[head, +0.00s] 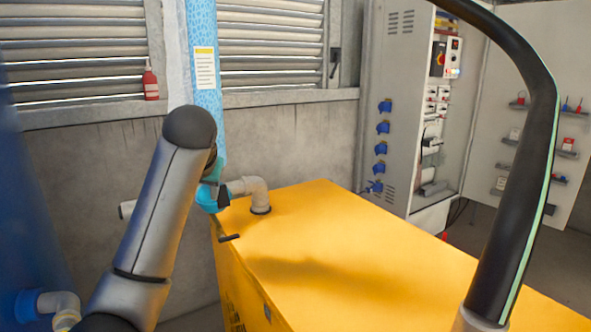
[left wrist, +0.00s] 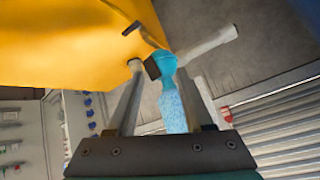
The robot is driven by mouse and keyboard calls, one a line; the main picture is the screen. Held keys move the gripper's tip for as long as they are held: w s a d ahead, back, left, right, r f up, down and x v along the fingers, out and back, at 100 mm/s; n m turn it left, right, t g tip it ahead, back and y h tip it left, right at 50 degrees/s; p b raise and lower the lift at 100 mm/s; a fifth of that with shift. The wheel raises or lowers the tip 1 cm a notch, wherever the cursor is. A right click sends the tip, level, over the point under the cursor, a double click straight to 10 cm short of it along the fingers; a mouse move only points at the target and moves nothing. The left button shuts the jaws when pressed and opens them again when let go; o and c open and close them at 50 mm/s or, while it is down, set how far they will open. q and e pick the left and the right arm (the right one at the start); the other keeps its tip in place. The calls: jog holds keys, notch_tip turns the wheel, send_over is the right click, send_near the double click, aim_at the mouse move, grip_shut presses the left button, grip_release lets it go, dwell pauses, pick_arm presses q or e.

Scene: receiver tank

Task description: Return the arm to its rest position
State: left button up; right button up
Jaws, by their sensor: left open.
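My left arm (head: 160,210) rises from the lower left in the head view, its dark rounded joint in front of the blue patterned pipe. I cannot make out its fingers there. In the left wrist view my left gripper (left wrist: 167,76) is open, its two grey fingers apart and nothing held between them. Beyond the fingers is a teal fitting (left wrist: 165,65) with a dark part, joined to the blue patterned pipe (left wrist: 172,108). The fitting also shows in the head view (head: 207,197), partly hidden by my arm. My right gripper is out of view.
A yellow tank (head: 350,255) with a grey pipe elbow (head: 257,192) and a black lever (head: 229,238) stands close right of my arm. A thick black hose (head: 522,150) arches at right. An open electrical cabinet (head: 390,60) and a red bottle (head: 150,85) are behind.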

pick_arm(q)
jog(key=s+d+f+g+h, duration=0.1)
jog(key=s+f, duration=0.4)
jog(key=f, duration=0.3)
jog(key=s+f+m+g, duration=0.1)
jog(key=s+f, duration=0.5)
jog(key=f, duration=0.3)
jog(key=s+d+f+g+h, duration=0.1)
jog(key=s+f, duration=0.4)
jog(key=f, duration=0.3)
jog(key=s+f+g+h, duration=0.1)
jog(key=s+f, duration=0.3)
jog(key=s, duration=0.8)
jog(key=s+f+g, duration=0.1)
jog(key=s+f, duration=0.2)
jog(key=s, duration=0.9)
notch_tip(320, 180, down, 28)
jog(key=f+m+g+b, duration=0.1)
jog(key=b, duration=0.7)
jog(key=s+a+f+b, duration=0.1)
jog(key=s+f+b, duration=0.2)
jog(key=s+f, duration=0.5)
jog(key=s+a+f+g+b, duration=0.1)
jog(key=s+f+b, duration=0.3)
jog(key=s+f, duration=0.4)
notch_tip(320, 180, down, 7)
jog(key=shift+s+r+g, duration=0.15)
jog(key=shift+s+g, duration=0.1)
jog(key=shift+g, duration=0.05)
